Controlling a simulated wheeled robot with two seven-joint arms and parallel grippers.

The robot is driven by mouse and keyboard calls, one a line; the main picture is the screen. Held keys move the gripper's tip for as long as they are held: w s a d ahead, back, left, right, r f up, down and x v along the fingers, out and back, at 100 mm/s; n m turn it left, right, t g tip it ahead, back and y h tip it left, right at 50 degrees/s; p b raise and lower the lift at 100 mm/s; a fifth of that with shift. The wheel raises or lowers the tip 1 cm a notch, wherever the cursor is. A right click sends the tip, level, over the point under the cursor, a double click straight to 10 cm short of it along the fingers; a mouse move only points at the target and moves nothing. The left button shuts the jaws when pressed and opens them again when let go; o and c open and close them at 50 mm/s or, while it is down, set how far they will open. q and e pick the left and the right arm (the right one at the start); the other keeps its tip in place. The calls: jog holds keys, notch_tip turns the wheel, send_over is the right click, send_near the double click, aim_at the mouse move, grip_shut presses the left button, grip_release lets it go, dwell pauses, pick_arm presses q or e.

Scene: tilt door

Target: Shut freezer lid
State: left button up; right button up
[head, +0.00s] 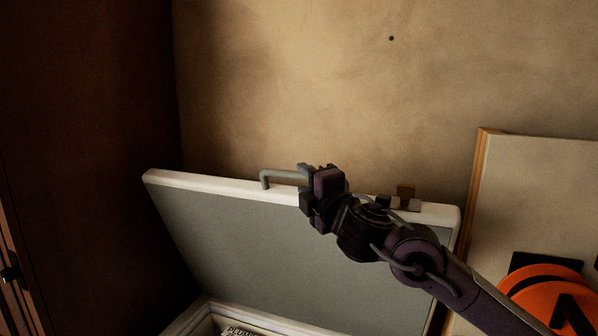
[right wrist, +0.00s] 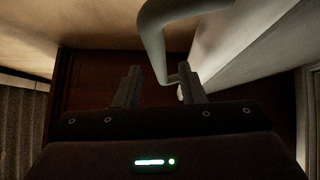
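The freezer lid (head: 290,245) stands raised and tilted back, with its grey inner face showing and a pale rim along its top edge. A grey bar handle (head: 280,174) sticks up from that top edge. It also shows large in the right wrist view (right wrist: 152,35). My right gripper (head: 306,185) is at the handle's right part and hides that end. In the right wrist view its two fingers (right wrist: 160,88) are apart, with the handle's far end showing between them, close to the right finger. I cannot tell whether they touch it. My left gripper is not in view.
The open freezer body (head: 190,318) shows at the bottom, with a printed item (head: 238,331) inside. A dark cabinet or wall (head: 80,150) stands at the left. A pale wood-edged panel (head: 540,200) and an orange round object (head: 550,300) are at the right.

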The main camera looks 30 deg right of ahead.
aim_at(302, 178)
jog(key=w, duration=0.2)
jog(key=shift+w+d+r+p, duration=0.1)
jog(key=shift+w+r+p, duration=0.1)
jog(key=shift+w+p, duration=0.2)
jog(key=shift+w, duration=0.4)
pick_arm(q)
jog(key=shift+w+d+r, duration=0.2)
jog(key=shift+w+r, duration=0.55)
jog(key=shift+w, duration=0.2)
pick_arm(e)
jog(key=shift+c, duration=1.1)
jog(key=c, duration=0.5)
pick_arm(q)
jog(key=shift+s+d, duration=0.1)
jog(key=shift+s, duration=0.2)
pick_arm(e)
grip_shut()
